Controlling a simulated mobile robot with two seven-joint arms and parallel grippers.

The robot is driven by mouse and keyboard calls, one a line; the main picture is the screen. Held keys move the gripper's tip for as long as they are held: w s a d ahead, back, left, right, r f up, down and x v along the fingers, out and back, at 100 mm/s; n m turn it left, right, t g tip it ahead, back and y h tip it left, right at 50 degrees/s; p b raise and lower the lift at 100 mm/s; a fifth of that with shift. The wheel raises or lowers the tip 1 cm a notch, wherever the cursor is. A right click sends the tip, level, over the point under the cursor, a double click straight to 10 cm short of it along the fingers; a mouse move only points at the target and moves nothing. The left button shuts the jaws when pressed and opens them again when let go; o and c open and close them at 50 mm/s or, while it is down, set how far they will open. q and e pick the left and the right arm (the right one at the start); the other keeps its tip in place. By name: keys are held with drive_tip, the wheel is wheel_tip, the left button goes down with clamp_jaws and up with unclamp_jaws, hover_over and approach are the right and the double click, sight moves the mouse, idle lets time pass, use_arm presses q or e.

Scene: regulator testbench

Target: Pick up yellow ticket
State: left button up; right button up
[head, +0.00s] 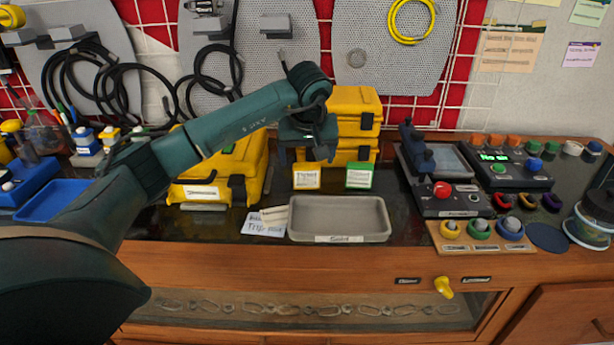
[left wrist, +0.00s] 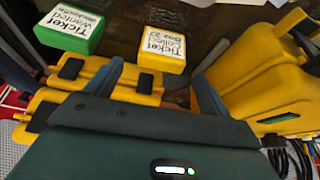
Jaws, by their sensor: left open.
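The yellow ticket (head: 306,179), a small yellow-edged block with a white printed face, stands at the back of the bench in front of the yellow cases. In the left wrist view the yellow ticket (left wrist: 163,46) lies ahead of the fingertips, roughly in line with the gap between them. My left gripper (head: 308,158) is open and empty, pointing down just above and behind the ticket in the head view. Its two fingers also show in the left wrist view (left wrist: 158,70), apart from the ticket. My right gripper is not in view.
A green ticket (head: 359,177) stands just right of the yellow one. Yellow cases (head: 355,108) stand close behind, and another yellow case (head: 222,172) is at left. A control box (head: 450,200) stands right.

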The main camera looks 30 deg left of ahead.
sight(307, 166)
use_arm(q)
drive_tip(key=shift+s+x, duration=0.15)
drive_tip(key=shift+x, duration=1.4)
drive_tip(key=shift+s+x, duration=0.15)
drive_tip(key=shift+x, duration=1.35)
drive_tip(key=shift+d+f, duration=0.1)
drive_tip(key=shift+d, duration=0.1)
drive_tip(key=shift+c, duration=0.3)
drive_tip(key=c, duration=1)
